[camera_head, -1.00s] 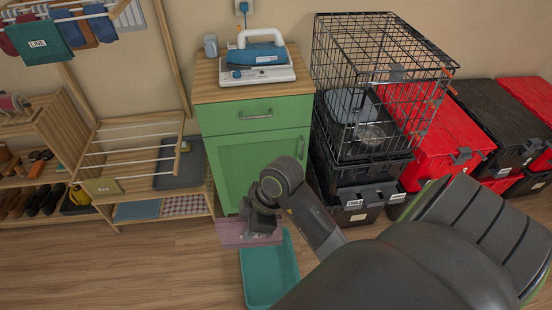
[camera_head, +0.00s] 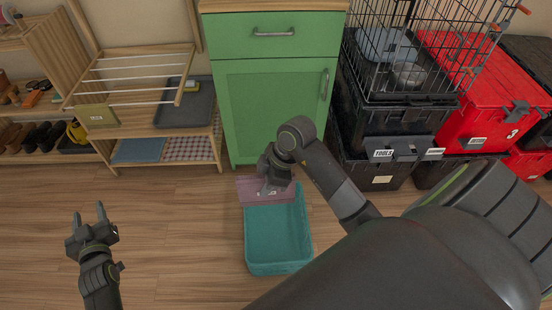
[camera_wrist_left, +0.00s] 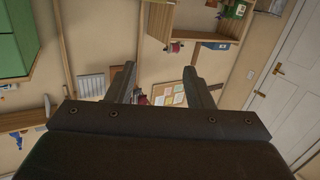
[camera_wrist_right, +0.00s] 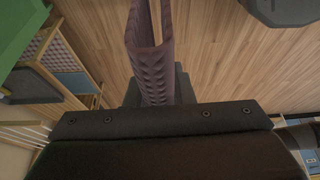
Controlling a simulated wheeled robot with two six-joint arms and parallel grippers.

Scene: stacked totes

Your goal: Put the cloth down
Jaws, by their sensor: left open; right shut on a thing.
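The mauve cloth (camera_head: 249,190) hangs from my right gripper (camera_head: 270,184) at the far end of the teal tub (camera_head: 262,268), in front of the green cabinet. I cannot tell whether its lower edge touches the tub. In the right wrist view the cloth (camera_wrist_right: 155,70) is a folded, textured strip running out from between the jaws, which are shut on it. My left gripper (camera_head: 88,222) is open and empty above the floor at the left. The left wrist view shows its two fingers apart with nothing between them.
The green cabinet (camera_head: 270,110) stands behind the tub. A wooden rack (camera_head: 135,130) with shelves is at the left. Black totes (camera_head: 372,175), a wire crate (camera_head: 400,50) and red-lidded totes (camera_head: 480,90) are at the right. The wood floor (camera_head: 180,250) left of the tub is clear.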

